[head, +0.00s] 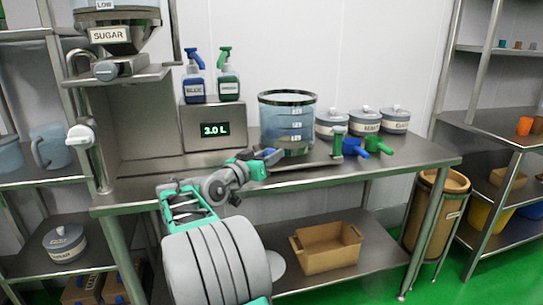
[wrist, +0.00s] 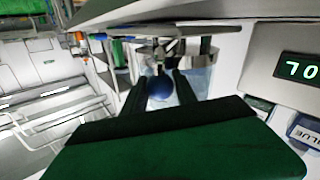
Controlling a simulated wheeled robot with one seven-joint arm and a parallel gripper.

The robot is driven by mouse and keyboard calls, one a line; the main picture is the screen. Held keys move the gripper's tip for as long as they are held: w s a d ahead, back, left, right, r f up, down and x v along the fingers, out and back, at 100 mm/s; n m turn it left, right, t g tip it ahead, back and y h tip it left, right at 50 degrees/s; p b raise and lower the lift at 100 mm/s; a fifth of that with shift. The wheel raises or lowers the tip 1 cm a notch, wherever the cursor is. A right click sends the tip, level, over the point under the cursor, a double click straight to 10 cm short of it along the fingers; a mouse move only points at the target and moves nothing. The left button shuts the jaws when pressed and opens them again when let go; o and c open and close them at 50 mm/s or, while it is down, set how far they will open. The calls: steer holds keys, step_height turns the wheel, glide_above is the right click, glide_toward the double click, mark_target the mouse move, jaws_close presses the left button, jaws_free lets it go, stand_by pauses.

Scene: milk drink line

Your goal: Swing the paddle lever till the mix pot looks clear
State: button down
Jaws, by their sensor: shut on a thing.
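The mix pot (head: 287,125) is a clear round vessel with a dark rim and level marks, standing on the steel bench. Its contents look pale bluish and see-through in the head view; I cannot tell whether anything is still unmixed. My gripper (head: 267,158) is at the pot's lower left side. In the wrist view a round blue knob (wrist: 161,88), apparently the paddle lever's end, sits between my two dark fingers, which are shut on it. The pot shows pale behind the knob. The rest of the lever is hidden by my gripper.
Lidded jars (head: 364,120) and small blue and green items (head: 375,146) stand to the right. The bench front left is clear.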

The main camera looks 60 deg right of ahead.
steer(key=c, duration=1)
jaws_free()
steer(key=a, duration=0.7)
steer(key=shift+a+p, duration=0.3)
steer(key=shift+a, duration=0.1)
